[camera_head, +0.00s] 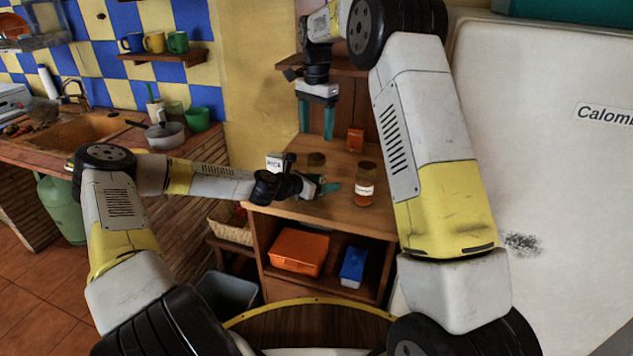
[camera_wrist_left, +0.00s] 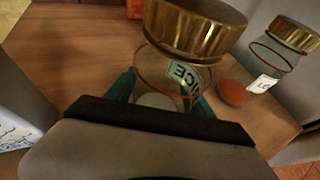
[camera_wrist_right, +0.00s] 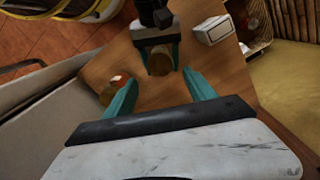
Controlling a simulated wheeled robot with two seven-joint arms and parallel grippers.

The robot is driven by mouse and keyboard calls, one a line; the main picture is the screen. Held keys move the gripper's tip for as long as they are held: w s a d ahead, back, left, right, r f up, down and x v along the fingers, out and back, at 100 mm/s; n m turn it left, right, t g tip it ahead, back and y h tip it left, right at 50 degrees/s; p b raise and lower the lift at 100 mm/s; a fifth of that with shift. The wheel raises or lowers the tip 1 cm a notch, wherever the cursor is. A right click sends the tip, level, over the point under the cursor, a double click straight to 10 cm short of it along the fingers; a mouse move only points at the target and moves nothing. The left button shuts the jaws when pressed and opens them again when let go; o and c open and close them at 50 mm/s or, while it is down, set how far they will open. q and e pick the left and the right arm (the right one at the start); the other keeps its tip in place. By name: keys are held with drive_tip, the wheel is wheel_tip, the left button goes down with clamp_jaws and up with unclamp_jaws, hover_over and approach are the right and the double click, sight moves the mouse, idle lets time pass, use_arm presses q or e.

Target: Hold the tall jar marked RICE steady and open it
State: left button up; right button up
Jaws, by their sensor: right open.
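The RICE jar (camera_wrist_left: 165,65) is clear glass with a gold lid (camera_wrist_left: 195,25) on top, and part of its label shows in the left wrist view. It stands on the wooden counter, and its top shows in the head view (camera_head: 316,160). My left gripper (camera_head: 318,187) has its teal fingers on both sides of the glass body, below the lid, and looks shut on it. My right gripper (camera_head: 317,122) is open and empty, fingers pointing down, above and behind the jar. In the right wrist view the jar (camera_wrist_right: 160,63) lies ahead, between the left fingers.
A second gold-lidded jar (camera_head: 365,185) with reddish contents stands right of the RICE jar. A white box (camera_head: 274,162) is at the left and a small orange box (camera_head: 355,139) at the back. An orange bin (camera_head: 299,250) and a blue bin (camera_head: 353,266) sit on the shelf below.

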sight(317, 157)
use_arm(q)
clamp_jaws()
use_arm(e)
drive_tip(key=shift+f, duration=0.1)
idle(0.3)
drive_tip(key=shift+f, duration=3.9)
drive_tip(key=shift+c, duration=0.2)
